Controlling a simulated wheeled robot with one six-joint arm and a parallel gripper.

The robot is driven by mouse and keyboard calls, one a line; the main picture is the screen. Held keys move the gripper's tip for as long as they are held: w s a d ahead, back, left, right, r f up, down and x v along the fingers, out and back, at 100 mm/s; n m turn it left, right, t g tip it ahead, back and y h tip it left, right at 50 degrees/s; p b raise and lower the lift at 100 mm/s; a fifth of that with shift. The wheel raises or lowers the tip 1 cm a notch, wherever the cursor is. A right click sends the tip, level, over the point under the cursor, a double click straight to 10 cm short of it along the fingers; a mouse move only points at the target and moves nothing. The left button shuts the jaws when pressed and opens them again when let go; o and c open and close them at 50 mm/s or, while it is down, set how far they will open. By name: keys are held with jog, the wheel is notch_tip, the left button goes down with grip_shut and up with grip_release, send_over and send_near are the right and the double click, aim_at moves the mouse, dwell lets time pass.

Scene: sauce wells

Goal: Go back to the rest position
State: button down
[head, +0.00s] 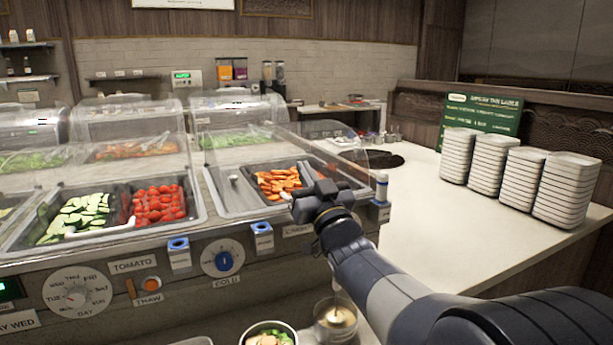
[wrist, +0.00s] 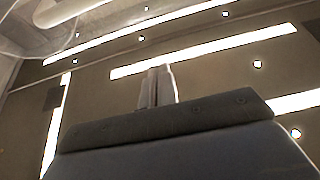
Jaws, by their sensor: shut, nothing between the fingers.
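My gripper (head: 303,192) is at the end of my dark and grey arm, which reaches in from the lower right of the head view. It is in front of the right end of the salad bar, close to the carrot bin (head: 278,183); I cannot tell whether it touches anything. In the wrist view my gripper's two fingers (wrist: 156,86) stand together, shut and empty. Behind them are the ceiling and bright light strips (wrist: 205,52).
The counter has bins of cucumber (head: 75,217) and tomatoes (head: 158,203) under clear guards, with dials and a thaw button (head: 152,284) on its front. A bowl of food (head: 268,335) and a round pot (head: 335,318) sit below. Stacked white plates (head: 490,160) stand on the pale counter (head: 430,220).

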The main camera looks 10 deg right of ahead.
jog(key=a+f+v, duration=0.1)
jog(key=v, duration=0.7)
jog(key=shift+d+b, duration=0.25)
jog(key=shift+b, duration=0.15)
jog(key=shift+w+r, duration=0.1)
jog(key=shift+w, duration=0.1)
jog(key=w+a+r, duration=0.1)
jog(key=w, duration=0.8)
jog(key=shift+a+r, duration=0.15)
jog(key=shift+a, duration=0.2)
jog(key=shift+w, duration=0.15)
